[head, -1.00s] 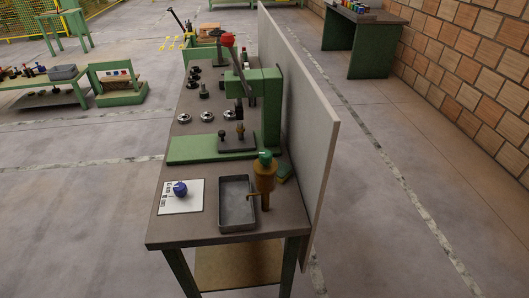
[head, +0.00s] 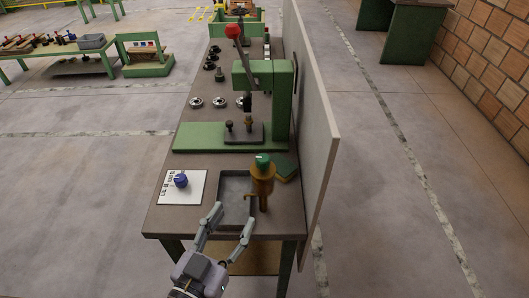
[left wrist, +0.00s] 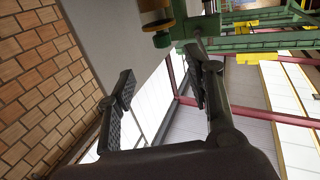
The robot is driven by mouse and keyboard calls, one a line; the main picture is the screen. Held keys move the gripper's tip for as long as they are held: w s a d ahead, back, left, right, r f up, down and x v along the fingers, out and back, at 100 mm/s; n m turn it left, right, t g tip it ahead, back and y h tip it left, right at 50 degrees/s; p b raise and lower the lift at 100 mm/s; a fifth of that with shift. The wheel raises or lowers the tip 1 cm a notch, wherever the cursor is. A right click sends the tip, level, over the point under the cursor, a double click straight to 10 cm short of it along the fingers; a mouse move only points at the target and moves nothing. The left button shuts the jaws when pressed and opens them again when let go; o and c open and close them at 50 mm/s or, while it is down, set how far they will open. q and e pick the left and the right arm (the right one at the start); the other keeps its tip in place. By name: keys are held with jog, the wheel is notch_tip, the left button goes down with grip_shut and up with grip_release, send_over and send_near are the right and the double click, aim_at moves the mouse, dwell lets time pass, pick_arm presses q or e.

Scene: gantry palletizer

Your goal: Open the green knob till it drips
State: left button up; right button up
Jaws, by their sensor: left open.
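The green knob (head: 263,160) sits on top of an upright brass-coloured oil cup (head: 263,183) with a small side spout, at the front right of the bench. A shallow grey metal tray (head: 223,188) lies to its left, by the spout. My left gripper (head: 233,217) is open and empty at the tray's front edge, below and left of the knob and apart from it. In the left wrist view the open fingers (left wrist: 160,72) spread with nothing between them; a brass part (left wrist: 155,14) shows at the top edge. I see no drip. My right gripper is not in view.
A white card (head: 194,193) with a blue knob (head: 181,180) lies left of the tray. A green press (head: 282,105) stands behind. A green block (head: 285,169) sits beside the cup, near a grey upright panel (head: 313,120) along the right.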

aim_at(260, 166)
pick_arm(q)
jog(key=x, duration=0.5)
jog(key=b+x, duration=0.1)
jog(key=x, duration=0.4)
jog(key=r+b+x, duration=0.1)
jog(key=x, duration=0.5)
jog(key=shift+w+d+r, duration=0.1)
jog(key=shift+w+d, duration=0.1)
jog(key=shift+w, duration=0.3)
jog(key=shift+c, duration=0.4)
grip_shut()
